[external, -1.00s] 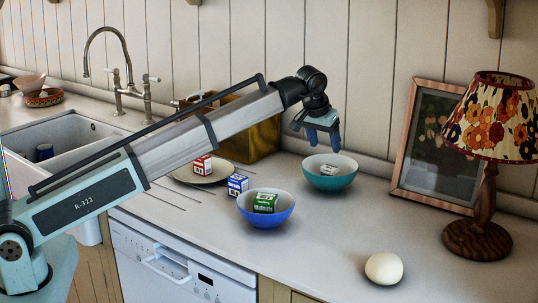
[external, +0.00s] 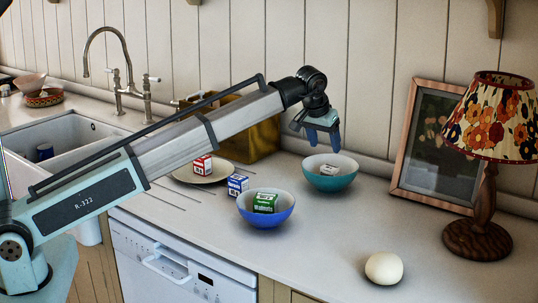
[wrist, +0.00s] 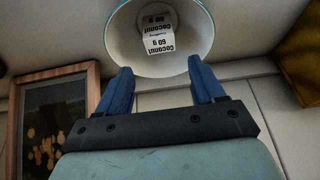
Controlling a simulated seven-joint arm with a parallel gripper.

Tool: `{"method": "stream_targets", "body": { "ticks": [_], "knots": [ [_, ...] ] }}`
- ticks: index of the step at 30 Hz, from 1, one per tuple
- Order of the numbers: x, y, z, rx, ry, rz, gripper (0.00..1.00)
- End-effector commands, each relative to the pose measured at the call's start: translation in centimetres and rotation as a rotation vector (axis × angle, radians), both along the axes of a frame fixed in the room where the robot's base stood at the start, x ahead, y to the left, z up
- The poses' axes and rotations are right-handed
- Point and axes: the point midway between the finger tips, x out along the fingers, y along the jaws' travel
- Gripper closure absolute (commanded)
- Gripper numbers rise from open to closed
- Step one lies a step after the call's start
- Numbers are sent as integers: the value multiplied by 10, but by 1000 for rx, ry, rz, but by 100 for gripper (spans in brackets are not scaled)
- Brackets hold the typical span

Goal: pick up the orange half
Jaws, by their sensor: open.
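I see no orange half in either view. My gripper (external: 324,136) hangs above the back of the counter, just over the teal bowl (external: 319,182), fingers pointing down. In the wrist view its two blue fingers (wrist: 164,88) are apart with nothing between them. The teal bowl shows beyond the fingertips in the wrist view (wrist: 120,45). A small white box labelled Coconut 60 g (wrist: 158,43) lies in it. The inside of the bowl is only partly visible in the external view.
A blue bowl (external: 257,217) holds a green box (external: 265,203). A blue box (external: 238,184) and a plate (external: 222,176) with a red box (external: 202,165) are to its left. A white egg-like object (external: 384,268), lamp (external: 485,210) and picture frame (external: 404,143) stand right. The front middle counter is clear.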

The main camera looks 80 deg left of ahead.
Motion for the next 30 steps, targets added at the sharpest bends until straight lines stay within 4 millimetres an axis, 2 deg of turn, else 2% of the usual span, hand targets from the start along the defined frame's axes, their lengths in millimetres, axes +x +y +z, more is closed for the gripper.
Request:
{"method": "stream_targets", "body": {
  "ticks": [12, 21, 30],
  "knots": [
    [0, 0, 0, 0, 0, 0, 32],
    [0, 0, 0, 0, 0, 0, 3],
    [-4, 4, -1, -1, 3, 3, 2]
  ]
}}
